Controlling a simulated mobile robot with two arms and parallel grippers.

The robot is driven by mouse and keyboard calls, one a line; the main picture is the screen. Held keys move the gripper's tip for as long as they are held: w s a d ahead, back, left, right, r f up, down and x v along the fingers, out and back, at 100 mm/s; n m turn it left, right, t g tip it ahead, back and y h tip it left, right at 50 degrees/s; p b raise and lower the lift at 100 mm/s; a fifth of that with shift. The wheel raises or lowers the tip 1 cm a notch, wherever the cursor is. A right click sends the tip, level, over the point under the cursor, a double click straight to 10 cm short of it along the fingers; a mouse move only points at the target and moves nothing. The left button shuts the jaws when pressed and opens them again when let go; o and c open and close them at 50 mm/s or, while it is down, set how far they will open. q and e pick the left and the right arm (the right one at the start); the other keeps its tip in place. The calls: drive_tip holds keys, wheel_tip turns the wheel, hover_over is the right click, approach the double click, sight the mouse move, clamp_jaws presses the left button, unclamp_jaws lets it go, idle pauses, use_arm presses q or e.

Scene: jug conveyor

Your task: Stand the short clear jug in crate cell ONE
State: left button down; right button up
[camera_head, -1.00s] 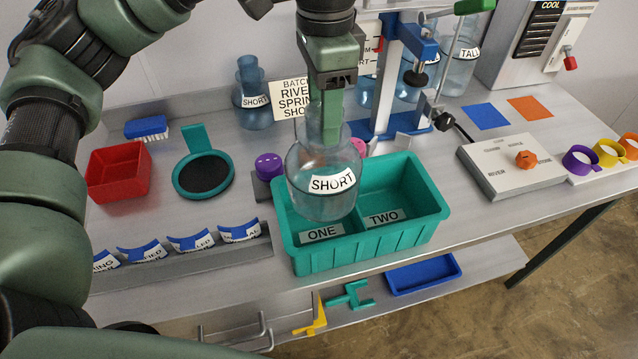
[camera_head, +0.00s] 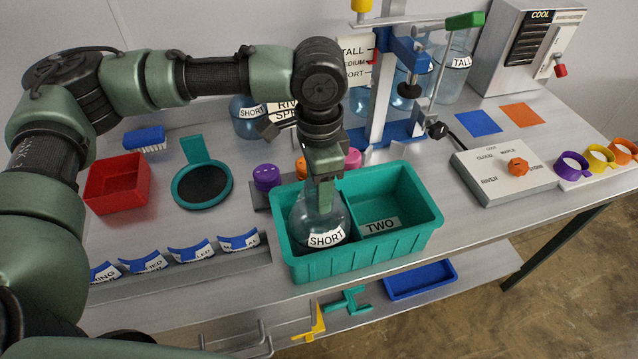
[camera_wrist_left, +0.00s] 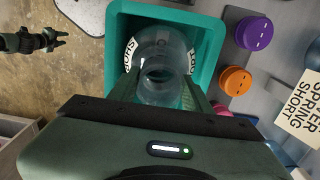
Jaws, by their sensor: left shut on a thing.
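The short clear jug (camera_head: 318,221), labelled SHORT, is down inside the left cell of the teal crate (camera_head: 366,247), and looks upright. The ONE label is hidden behind it; the right cell, marked TWO (camera_head: 380,226), is empty. My left gripper (camera_head: 321,196) points down from above and is shut on the jug's neck. In the left wrist view the jug (camera_wrist_left: 160,62) sits between the fingers within the crate walls (camera_wrist_left: 208,32). Whether its base touches the crate floor I cannot tell. My right gripper is not seen in the head view.
Purple (camera_head: 266,177) and orange knobs stand behind the crate. A blue-and-steel stand (camera_head: 384,90) rises at the back. A teal round pad (camera_head: 203,184) and a red bin (camera_head: 118,183) lie left. A label rack (camera_head: 190,270) runs along the front left edge.

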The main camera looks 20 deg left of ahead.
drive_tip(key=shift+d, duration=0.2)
use_arm(q)
drive_tip(key=c, duration=0.7)
unclamp_jaws()
drive_tip(key=shift+f, duration=0.1)
drive_tip(key=shift+o, duration=0.2)
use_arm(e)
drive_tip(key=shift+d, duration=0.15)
use_arm(q)
wheel_tip(320, 180, up, 12)
drive_tip(key=b, duration=0.1)
drive_tip(key=shift+r+b, duration=0.2)
drive_tip(key=shift+b, duration=0.1)
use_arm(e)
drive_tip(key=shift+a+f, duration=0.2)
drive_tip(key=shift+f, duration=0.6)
